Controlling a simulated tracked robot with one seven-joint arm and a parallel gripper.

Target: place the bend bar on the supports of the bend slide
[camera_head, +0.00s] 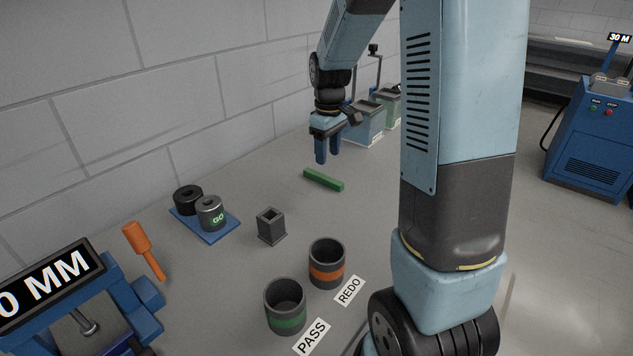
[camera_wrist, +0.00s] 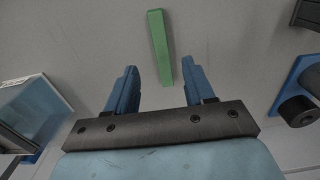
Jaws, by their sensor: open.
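A green bar (camera_head: 323,180), which I take to be the bend bar, lies flat on the grey bench. My gripper (camera_head: 327,157) hangs above the bench close to the bar, fingers pointing down, open and empty. In the wrist view the bar (camera_wrist: 159,48) lies beyond the fingertips (camera_wrist: 159,64), roughly in line with the gap between them and apart from both fingers. I cannot tell for sure which fixture is the bend slide; a blue machine (camera_head: 144,303) with a sign ending in "0 MM" stands at the lower left, partly cut off.
A blue tray (camera_head: 222,236) with two cylinders, a square grey tube (camera_head: 271,226), an orange-handled tool (camera_head: 138,240), and PASS (camera_head: 285,306) and REDO (camera_head: 326,265) cups share the bench. Bins (camera_head: 368,123) stand behind my gripper. Another blue machine (camera_head: 591,140) stands at right.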

